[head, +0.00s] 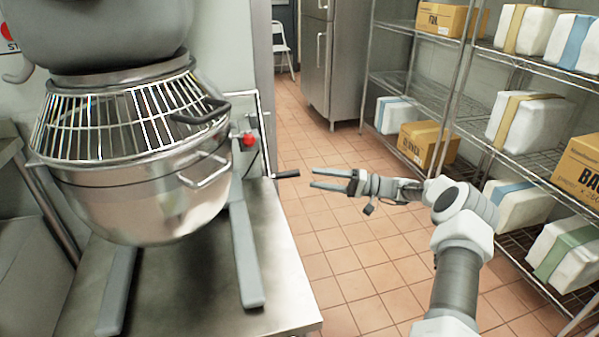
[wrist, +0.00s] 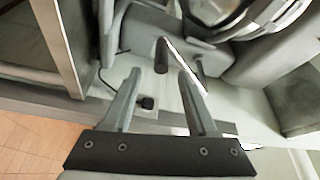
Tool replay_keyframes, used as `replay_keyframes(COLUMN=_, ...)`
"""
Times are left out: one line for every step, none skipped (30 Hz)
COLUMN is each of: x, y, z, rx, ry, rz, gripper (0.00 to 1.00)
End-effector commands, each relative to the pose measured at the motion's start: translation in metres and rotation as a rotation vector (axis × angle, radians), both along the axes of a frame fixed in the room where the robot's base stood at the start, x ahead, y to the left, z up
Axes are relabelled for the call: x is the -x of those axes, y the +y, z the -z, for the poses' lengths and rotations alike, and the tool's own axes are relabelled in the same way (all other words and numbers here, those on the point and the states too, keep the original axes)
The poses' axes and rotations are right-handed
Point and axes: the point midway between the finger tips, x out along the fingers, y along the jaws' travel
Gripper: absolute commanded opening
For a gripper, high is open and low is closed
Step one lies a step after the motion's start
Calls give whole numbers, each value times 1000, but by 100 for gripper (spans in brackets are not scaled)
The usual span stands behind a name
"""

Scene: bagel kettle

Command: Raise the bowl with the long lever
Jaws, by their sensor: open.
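The steel bowl (head: 150,200) hangs on the mixer at left in the head view, under a wire guard. The long lever (head: 266,140) runs down the mixer's right side and ends in a black grip (head: 286,174) pointing right. My gripper (head: 313,178) is open and empty, its fingers pointing left at the grip with a small gap in the picture. In the wrist view the dark grip (wrist: 161,55) shows between and just beyond my open fingertips (wrist: 159,74). I see no contact. Part of the bowl shows at the wrist view's top edge.
A red knob (head: 249,140) sits on the mixer near the lever. A steel table (head: 190,290) lies under the mixer. Wire shelves (head: 455,110) with boxes and wrapped packs stand at right. The tiled floor (head: 340,240) between is clear.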

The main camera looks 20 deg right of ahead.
Motion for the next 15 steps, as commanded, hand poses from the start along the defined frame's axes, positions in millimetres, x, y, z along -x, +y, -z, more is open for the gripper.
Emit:
replay_keyframes(x=4, y=-13, z=0, rx=1, ry=0, rz=5, gripper=58)
replay_keyframes(x=7, y=-20, z=0, rx=0, ry=-1, rz=4, gripper=58)
replay_keyframes(x=10, y=-28, z=1, rx=0, ry=-1, rz=5, gripper=58)
replay_keyframes(x=13, y=-34, z=2, rx=1, ry=-1, rz=4, gripper=58)
replay_keyframes(x=15, y=-40, z=3, rx=1, ry=-1, rz=4, gripper=58)
replay_keyframes(x=18, y=-47, z=4, rx=1, ry=0, rz=4, gripper=58)
replay_keyframes(x=20, y=-51, z=4, rx=1, ry=-1, rz=3, gripper=58)
replay_keyframes(x=21, y=-55, z=5, rx=1, ry=-1, rz=3, gripper=58)
replay_keyframes(x=23, y=-60, z=6, rx=1, ry=-1, rz=3, gripper=58)
replay_keyframes(x=24, y=-64, z=6, rx=0, ry=-2, rz=3, gripper=58)
replay_keyframes(x=26, y=-66, z=7, rx=0, ry=-2, rz=2, gripper=58)
replay_keyframes(x=27, y=-70, z=7, rx=1, ry=-1, rz=2, gripper=58)
replay_keyframes(x=28, y=-71, z=7, rx=1, ry=-1, rz=2, gripper=58)
replay_keyframes(x=28, y=-73, z=8, rx=1, ry=-1, rz=2, gripper=58)
replay_keyframes(x=29, y=-74, z=8, rx=1, ry=0, rz=1, gripper=58)
